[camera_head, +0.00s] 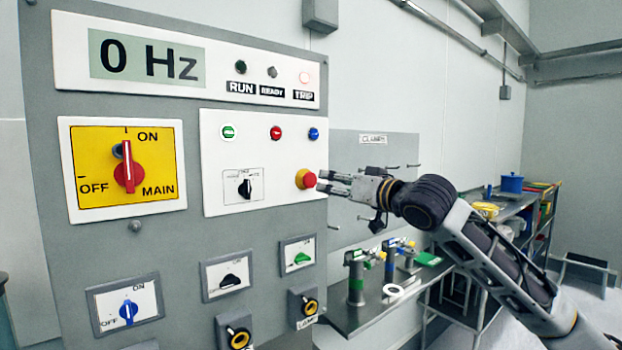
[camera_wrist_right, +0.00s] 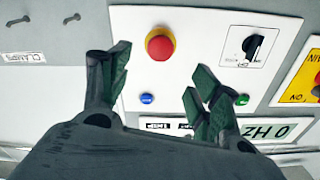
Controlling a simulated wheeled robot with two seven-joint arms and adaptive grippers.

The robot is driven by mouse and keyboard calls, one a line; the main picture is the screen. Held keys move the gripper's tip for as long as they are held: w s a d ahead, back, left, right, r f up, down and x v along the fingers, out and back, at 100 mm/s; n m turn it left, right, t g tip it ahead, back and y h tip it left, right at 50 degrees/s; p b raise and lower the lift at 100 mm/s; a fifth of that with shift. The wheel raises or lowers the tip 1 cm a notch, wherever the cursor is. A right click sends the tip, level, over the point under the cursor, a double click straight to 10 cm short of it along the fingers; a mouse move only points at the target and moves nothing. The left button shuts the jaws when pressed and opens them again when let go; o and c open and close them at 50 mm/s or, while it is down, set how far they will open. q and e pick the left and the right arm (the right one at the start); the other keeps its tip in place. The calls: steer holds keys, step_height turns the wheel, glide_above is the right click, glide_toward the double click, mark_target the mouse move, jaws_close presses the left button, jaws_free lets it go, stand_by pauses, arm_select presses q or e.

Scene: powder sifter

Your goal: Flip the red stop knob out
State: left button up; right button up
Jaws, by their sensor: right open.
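The red stop knob (camera_head: 306,179) is a round red mushroom button on a yellow collar, at the right edge of a white plate on the grey control panel. It also shows in the right wrist view (camera_wrist_right: 160,45), above the gap between the fingers. My right gripper (camera_head: 326,182) is just right of the knob, fingers pointing at it. In the wrist view its fingers (camera_wrist_right: 160,72) are spread apart with nothing between them. The head view does not show clearly whether a fingertip touches the knob. My left gripper is not in view.
The panel also holds a red main switch (camera_head: 127,168) on yellow, a black selector (camera_head: 245,188), small coloured buttons and a display (camera_head: 147,60) reading 0 Hz. A shelf with clamps (camera_head: 357,278) lies below my right arm. A "CLAMPS" board (camera_head: 374,160) is behind the gripper.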

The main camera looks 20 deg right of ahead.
mark_target(312, 179)
steer(key=shift+p+x, duration=1.4)
steer(key=shift+x, duration=4)
